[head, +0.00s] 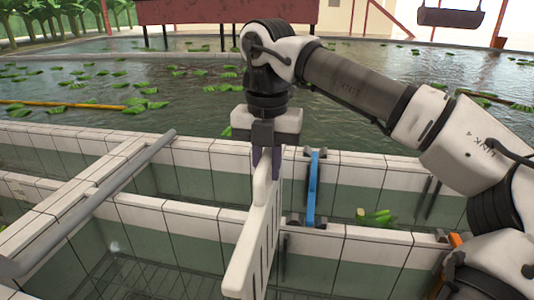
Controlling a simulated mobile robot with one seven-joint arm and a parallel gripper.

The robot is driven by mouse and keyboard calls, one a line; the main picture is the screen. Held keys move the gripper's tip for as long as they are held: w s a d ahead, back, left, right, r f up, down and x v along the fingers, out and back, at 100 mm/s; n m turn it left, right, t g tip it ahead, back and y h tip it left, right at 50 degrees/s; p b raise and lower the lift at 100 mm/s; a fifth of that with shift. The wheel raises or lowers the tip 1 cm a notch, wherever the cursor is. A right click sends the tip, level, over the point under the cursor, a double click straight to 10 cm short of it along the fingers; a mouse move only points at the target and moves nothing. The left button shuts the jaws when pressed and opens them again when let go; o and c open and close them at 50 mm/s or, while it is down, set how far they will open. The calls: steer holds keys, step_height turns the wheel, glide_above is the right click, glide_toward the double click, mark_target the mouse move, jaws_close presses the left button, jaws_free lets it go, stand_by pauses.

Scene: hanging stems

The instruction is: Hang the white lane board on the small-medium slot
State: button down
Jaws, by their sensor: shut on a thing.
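The white lane board (258,232) is a long pale panel with several narrow vertical slits. My gripper (268,160) is shut on the narrow top part of the board and points down. The board hangs over the tiled walls near the middle of the view and extends toward the camera. A pair of dark upright slot rails (430,205) shows on the wall at right, and another dark rail (284,260) shows just right of the board. I cannot tell which is the small-medium slot. The board hides part of the wall behind it.
A blue board (315,190) stands across the channel right of the white board. A grey pipe (100,195) lies along the left walls. Green stems (375,216) float in the right channel. An orange piece (455,240) is partly hidden by my arm. Open water lies beyond.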

mark_target(267, 180)
steer(key=shift+f+b, duration=0.7)
steer(key=shift+f, duration=1.9)
steer(key=shift+f+b, duration=6.05)
steer(key=shift+f, duration=3.7)
steer(key=shift+f+b, duration=1)
steer(key=shift+f, duration=0.15)
steer(key=shift+f+b, duration=0.4)
jaws_free()
steer(key=shift+r, duration=0.1)
steer(key=shift+r+p, duration=2.9)
steer(key=shift+r, duration=2)
